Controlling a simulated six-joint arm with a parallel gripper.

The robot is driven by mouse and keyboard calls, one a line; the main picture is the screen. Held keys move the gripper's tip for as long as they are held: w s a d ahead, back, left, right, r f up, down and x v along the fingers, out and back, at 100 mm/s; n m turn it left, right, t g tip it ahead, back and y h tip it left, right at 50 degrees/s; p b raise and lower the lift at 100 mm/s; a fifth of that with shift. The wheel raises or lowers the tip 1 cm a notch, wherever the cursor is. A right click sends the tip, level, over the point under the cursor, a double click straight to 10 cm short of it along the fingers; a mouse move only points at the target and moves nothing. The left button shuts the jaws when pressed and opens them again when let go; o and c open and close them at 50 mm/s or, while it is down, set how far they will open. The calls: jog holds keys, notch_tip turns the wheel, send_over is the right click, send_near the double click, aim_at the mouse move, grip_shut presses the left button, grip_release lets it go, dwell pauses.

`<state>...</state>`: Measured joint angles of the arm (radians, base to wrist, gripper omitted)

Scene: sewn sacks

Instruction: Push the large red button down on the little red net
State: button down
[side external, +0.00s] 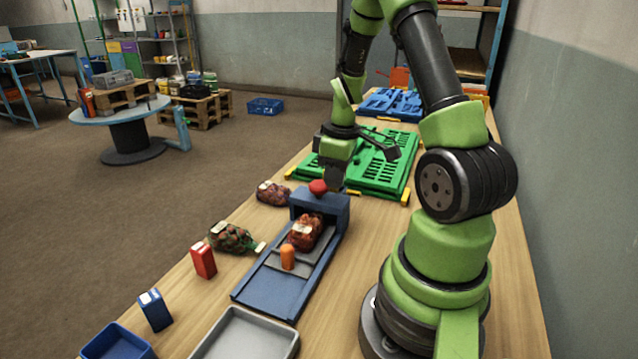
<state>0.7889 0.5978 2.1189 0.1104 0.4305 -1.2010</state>
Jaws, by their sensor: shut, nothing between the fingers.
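The large red button (318,187) sits on top of the blue housing (332,203) at the far end of a blue tray-like machine (268,291). The little red net (305,232) lies in the machine, just in front of the housing's opening. My gripper (334,186) is shut and empty, pointing down right beside the button, to its right and slightly behind in the picture. Whether it touches the button cannot be told. An orange cylinder (287,257) stands in the machine in front of the net.
A dark red net (272,193) and a green-and-red net (231,238) lie left of the machine. A red box (203,261), a blue box (155,310), a blue bin (117,343) and a grey tray (248,336) stand nearer. Green crates (385,165) lie behind.

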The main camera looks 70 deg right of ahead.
aim_at(319, 183)
notch_tip(319, 183, up, 9)
jog(key=s, duration=0.1)
jog(key=shift+r, duration=0.2)
dwell(0.5)
jog(key=shift+w+a+f, duration=0.1)
jog(key=shift+w+f, duration=0.4)
jog(key=shift+w, duration=0.35)
jog(key=shift+w+f, duration=0.5)
jog(key=shift+w, duration=0.35)
jog(key=shift+f, duration=0.1)
jog(key=shift+w+f, duration=0.2)
jog(key=shift+f, duration=1.5)
jog(key=shift+w+f, duration=0.15)
jog(key=shift+f, duration=1.55)
